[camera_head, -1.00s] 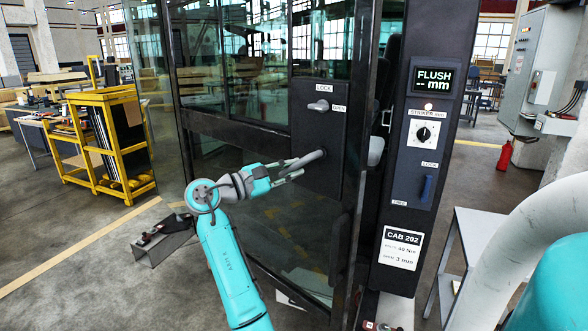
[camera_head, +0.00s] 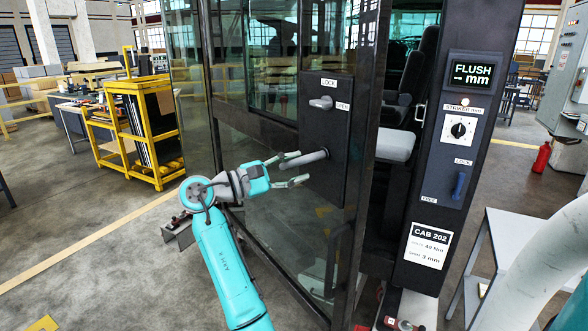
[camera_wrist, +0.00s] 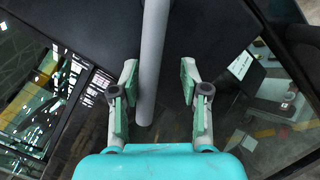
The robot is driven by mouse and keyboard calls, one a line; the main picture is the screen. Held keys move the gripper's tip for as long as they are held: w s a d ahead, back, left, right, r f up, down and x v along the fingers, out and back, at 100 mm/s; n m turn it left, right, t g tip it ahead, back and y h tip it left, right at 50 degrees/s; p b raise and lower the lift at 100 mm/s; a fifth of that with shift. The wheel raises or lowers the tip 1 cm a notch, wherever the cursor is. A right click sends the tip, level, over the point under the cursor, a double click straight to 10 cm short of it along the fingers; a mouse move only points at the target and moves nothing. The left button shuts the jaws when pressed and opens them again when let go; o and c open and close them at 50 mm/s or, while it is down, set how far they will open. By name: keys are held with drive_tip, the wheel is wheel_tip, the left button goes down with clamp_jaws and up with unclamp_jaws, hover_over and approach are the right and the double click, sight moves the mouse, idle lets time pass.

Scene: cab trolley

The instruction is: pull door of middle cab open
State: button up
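The glass cab door (camera_head: 270,225) stands ajar, swung out from the dark post marked CAB 202 (camera_head: 467,140). A seat shows through the gap. The door's black panel (camera_head: 330,190) carries a lock knob (camera_head: 321,103) between LOCK and OPEN labels, and a grey bar handle (camera_head: 312,160) below it. My gripper (camera_head: 302,167) is at the handle with its fingers apart. In the wrist view the grey bar (camera_wrist: 152,60) passes between the open fingers (camera_wrist: 160,85), nearer the left one, with clear space to the right finger.
A grey table (camera_head: 500,235) stands to the right. A yellow rack (camera_head: 140,125) stands far left. Floor at left is mostly clear.

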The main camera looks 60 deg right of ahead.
drive_tip(key=v, duration=1.2)
idle(0.3)
